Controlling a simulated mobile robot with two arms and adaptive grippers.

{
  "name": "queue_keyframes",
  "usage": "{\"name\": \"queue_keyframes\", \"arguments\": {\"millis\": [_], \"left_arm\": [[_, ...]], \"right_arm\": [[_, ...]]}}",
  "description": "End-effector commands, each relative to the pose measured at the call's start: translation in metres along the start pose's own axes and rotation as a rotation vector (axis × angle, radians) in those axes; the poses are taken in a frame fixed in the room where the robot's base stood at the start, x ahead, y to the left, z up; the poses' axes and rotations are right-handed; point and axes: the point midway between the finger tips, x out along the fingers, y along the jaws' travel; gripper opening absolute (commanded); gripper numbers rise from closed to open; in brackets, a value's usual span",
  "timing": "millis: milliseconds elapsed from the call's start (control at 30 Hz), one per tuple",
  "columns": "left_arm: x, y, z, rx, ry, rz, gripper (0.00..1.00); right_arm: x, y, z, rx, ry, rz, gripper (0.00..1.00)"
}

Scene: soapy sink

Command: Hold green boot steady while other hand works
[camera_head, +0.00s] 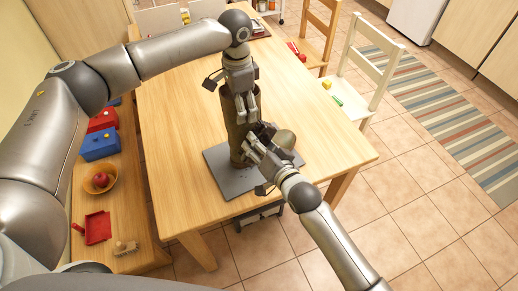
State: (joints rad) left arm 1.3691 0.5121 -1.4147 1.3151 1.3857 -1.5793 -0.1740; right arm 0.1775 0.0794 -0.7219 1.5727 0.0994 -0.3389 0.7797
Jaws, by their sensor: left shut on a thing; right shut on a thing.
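The green boot (236,142) is olive and stands upright on a grey mat (232,183) on the wooden table. Its rounded toe (285,138) points to the right. My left gripper (246,116) comes down from above and is shut on the boot's upper shaft. My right gripper (250,147) reaches in from the lower right and is shut at the lower shaft, below the left one. What lies between its fingers is largely hidden, so I cannot tell whether it is the boot or a small tool.
The table (180,90) is mostly clear around the mat. A bench on the left carries a blue box (100,145), a bowl (99,180) with a red apple, and a red tray (98,228). Chairs (365,75) stand along the right side.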

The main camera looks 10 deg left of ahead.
Motion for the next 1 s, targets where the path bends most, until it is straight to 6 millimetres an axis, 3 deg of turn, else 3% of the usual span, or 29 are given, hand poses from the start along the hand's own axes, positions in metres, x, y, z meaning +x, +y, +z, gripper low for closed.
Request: {"name": "queue_keyframes", "arguments": {"millis": [567, 1000], "left_arm": [[0.004, 0.002, 0.001, 0.001, -0.006, 0.004, 0.54], [0.004, 0.002, 0.001, 0.002, -0.006, 0.004, 0.54]], "right_arm": [[-0.009, -0.024, -0.027, -0.001, 0.008, -0.009, 0.22], [0.000, -0.006, -0.005, 0.001, 0.001, -0.004, 0.22]]}}
